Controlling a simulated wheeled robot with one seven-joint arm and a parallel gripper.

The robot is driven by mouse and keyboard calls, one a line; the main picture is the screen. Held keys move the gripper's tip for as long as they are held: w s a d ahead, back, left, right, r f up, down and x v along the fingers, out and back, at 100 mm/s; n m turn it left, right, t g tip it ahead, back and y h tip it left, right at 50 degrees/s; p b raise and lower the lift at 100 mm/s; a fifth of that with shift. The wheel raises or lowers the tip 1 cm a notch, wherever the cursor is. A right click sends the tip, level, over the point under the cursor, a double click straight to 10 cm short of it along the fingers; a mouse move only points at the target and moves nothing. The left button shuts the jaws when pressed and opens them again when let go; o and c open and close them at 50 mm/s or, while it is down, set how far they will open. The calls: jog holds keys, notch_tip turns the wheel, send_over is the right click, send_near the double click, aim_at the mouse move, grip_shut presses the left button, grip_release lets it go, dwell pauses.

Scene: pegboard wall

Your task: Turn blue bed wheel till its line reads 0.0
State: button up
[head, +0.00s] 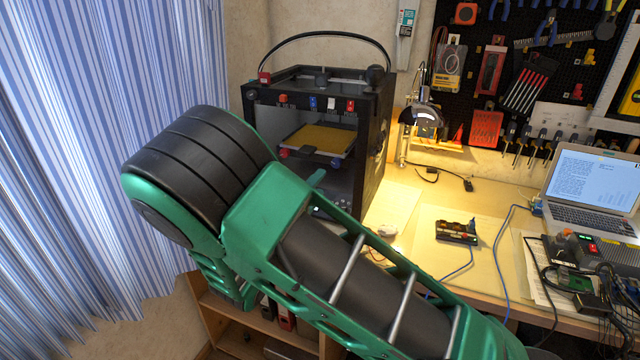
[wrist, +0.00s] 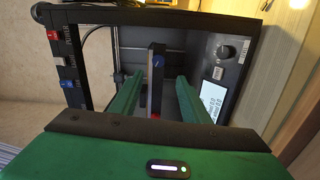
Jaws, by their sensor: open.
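The blue bed wheel (head: 336,163) hangs under the front right corner of the printer's orange bed (head: 318,139) in the head view. In the wrist view, turned on its side, a small blue patch, likely the blue wheel (wrist: 158,61), shows on the dark bed edge. My gripper (wrist: 157,82) is open, its two green fingers apart on either side of that edge. I cannot tell whether they touch anything. A red wheel (head: 284,153) sits under the bed's front left. The wheel's line is not readable. A lit display (wrist: 213,94) on the printer shows text too small to read surely.
The black printer frame (head: 375,140) surrounds the bed closely. A dark knob (wrist: 225,51) sits beside the display. Coloured switches line the printer's top bar. A lamp (head: 423,115), a laptop (head: 590,185) and cables lie to the right on the bench.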

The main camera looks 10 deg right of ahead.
aim_at(335, 164)
jog(key=w+d+m, duration=0.2)
jog(key=m, duration=0.1)
jog(key=w+d+m, duration=0.2)
jog(key=w+m, duration=0.1)
jog(key=w+d+m, duration=0.2)
jog(key=w+m, duration=0.1)
jog(key=shift+w+d+r+m, duration=0.25)
jog(key=shift+d+r+m, duration=0.05)
dwell(0.5)
jog(key=c, duration=1.1)
